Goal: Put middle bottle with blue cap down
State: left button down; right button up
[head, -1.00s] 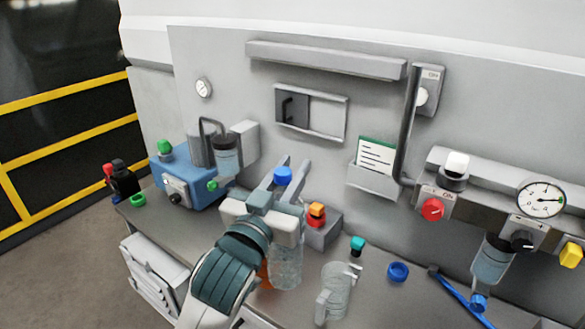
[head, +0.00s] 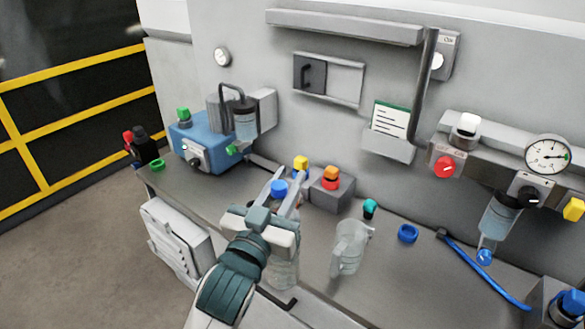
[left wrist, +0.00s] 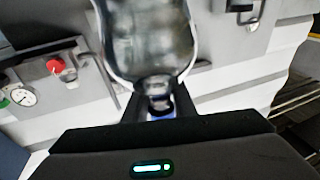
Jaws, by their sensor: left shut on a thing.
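My left gripper (head: 284,185) is shut on the clear bottle (head: 286,272) with the blue cap (head: 279,188), gripping it near the neck just below the cap. The bottle looks upright near the bench's front edge; I cannot tell whether its base touches the bench (head: 318,232). My gripper and forearm hide part of it. In the left wrist view the bottle's clear body (left wrist: 147,42) fills the top middle, with the blue cap (left wrist: 160,116) between the fingers. My right gripper is not in view.
A clear jug (head: 349,247) stands right of the bottle. A blue ring (head: 408,233) and blue tool (head: 482,272) lie to the right. A blue machine (head: 203,145) stands back left.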

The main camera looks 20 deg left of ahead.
pick_arm(q)
jog(key=shift+n+y, duration=0.3)
jog(key=shift+y, duration=0.4)
jog(key=s+f, duration=0.1)
jog(key=f, duration=0.2)
jog(key=s+a+f+b, duration=0.1)
jog(key=s+f, duration=0.1)
jog(key=f, duration=0.1)
jog(key=s+a+f, duration=0.1)
jog(key=f, duration=0.2)
jog(key=shift+s+a+b, duration=0.1)
jog(key=shift+s+b, duration=0.05)
jog(key=shift+b, duration=0.15)
jog(key=s+a+f+b, duration=0.1)
jog(key=s+a+f, duration=0.1)
jog(key=s+f, duration=0.5)
jog(key=shift+f+y, duration=0.3)
jog(key=shift+f, duration=0.3)
jog(key=shift+s+a, duration=0.1)
